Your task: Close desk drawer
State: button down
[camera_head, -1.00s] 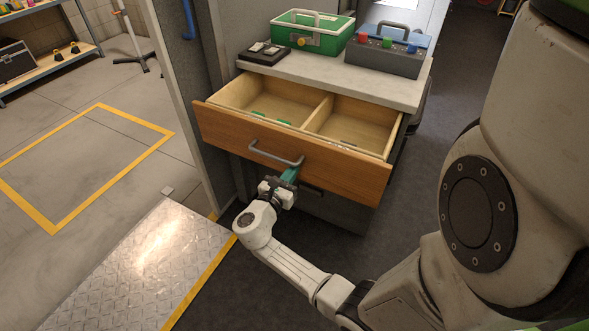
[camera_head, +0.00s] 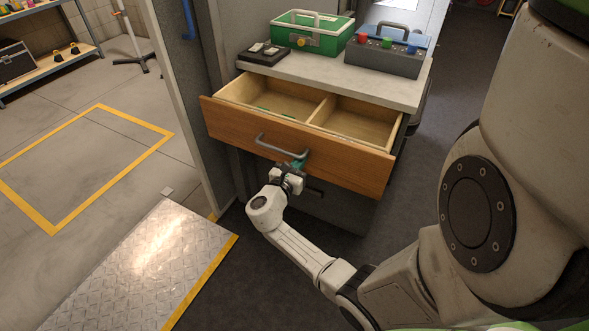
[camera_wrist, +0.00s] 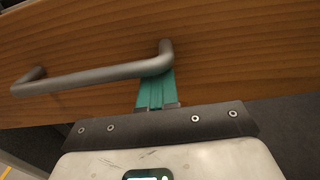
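The desk drawer (camera_head: 340,165) has a wooden front and stands partly open, its light inner compartments showing. A grey bar handle (camera_head: 277,149) is on its front; it also crosses the wrist view (camera_wrist: 95,77). My gripper (camera_head: 299,162) is at the drawer front by the handle's right end. In the wrist view, its teal fingers (camera_wrist: 156,90) lie side by side, shut with no visible gap. The handle's right end hides their tips, so contact with the front or handle cannot be told for sure.
The desk top (camera_head: 340,80) holds a green box (camera_head: 325,42), a grey box with coloured knobs (camera_head: 383,55) and a dark switch box (camera_head: 264,53). A grey panel stands left of the desk. A metal plate (camera_head: 150,265) lies on the floor at left.

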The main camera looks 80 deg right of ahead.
jog(key=b+x, duration=0.7)
jog(key=x, duration=1.4)
jog(key=shift+s+d+f+b, duration=0.15)
jog(key=shift+f+b, duration=0.05)
jog(key=shift+b, duration=0.1)
jog(key=shift+s+d+r, duration=0.1)
jog(key=shift+d, duration=0.45)
jog(key=shift+r, duration=0.15)
jog(key=shift+d+r, duration=0.1)
